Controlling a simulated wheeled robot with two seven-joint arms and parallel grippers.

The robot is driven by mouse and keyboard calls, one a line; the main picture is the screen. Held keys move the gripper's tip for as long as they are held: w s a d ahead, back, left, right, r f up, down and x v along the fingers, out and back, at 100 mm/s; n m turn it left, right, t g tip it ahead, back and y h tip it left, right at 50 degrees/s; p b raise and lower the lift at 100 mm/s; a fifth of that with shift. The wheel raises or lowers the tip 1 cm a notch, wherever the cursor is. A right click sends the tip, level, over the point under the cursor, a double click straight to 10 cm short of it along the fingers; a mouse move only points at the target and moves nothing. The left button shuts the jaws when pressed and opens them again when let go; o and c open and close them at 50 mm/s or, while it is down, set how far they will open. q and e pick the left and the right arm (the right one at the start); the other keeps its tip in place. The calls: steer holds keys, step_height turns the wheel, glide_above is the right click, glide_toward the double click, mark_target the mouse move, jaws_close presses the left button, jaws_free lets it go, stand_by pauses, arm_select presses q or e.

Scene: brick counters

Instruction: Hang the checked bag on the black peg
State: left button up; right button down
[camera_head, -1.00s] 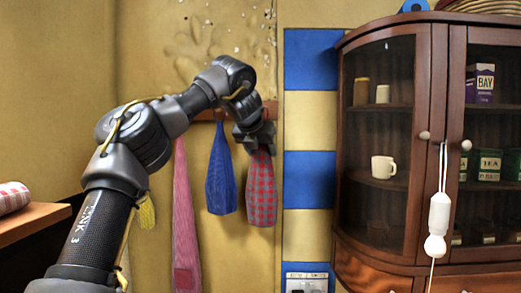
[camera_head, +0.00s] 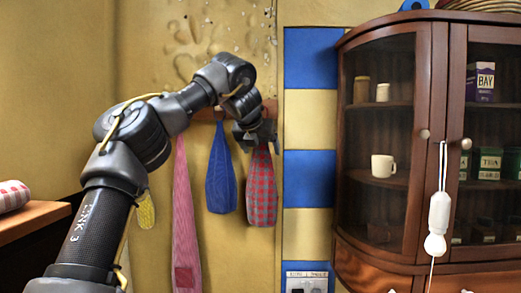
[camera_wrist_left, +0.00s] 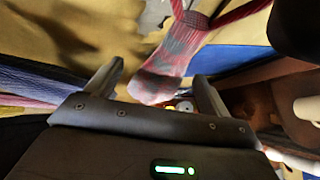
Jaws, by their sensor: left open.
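The red and grey checked bag (camera_head: 261,193) hangs upright against the yellow wall, right of a blue bag. My left gripper (camera_head: 258,133) is at the top of the checked bag in the head view, covering its straps and whatever it hangs from. In the left wrist view my left gripper (camera_wrist_left: 157,78) is open, and the checked bag (camera_wrist_left: 172,62) shows beyond and between its fingers, with two red straps spreading from it. I cannot tell whether a finger touches it. The black peg cannot be made out. My right gripper is not in view.
A brown peg rail (camera_head: 207,115) is on the wall, with the blue bag (camera_head: 221,176) and a long pink cloth (camera_head: 186,220) below it. A wooden glass cabinet (camera_head: 382,140) stands right. A wooden counter (camera_head: 35,217) with a checked cloth (camera_head: 13,195) is at left.

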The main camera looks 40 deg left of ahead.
arm_select(q)
steer(key=b+v, duration=0.2)
steer(key=v, duration=0.8)
steer(key=shift+r, duration=0.2)
steer(key=shift+s+d, duration=0.15)
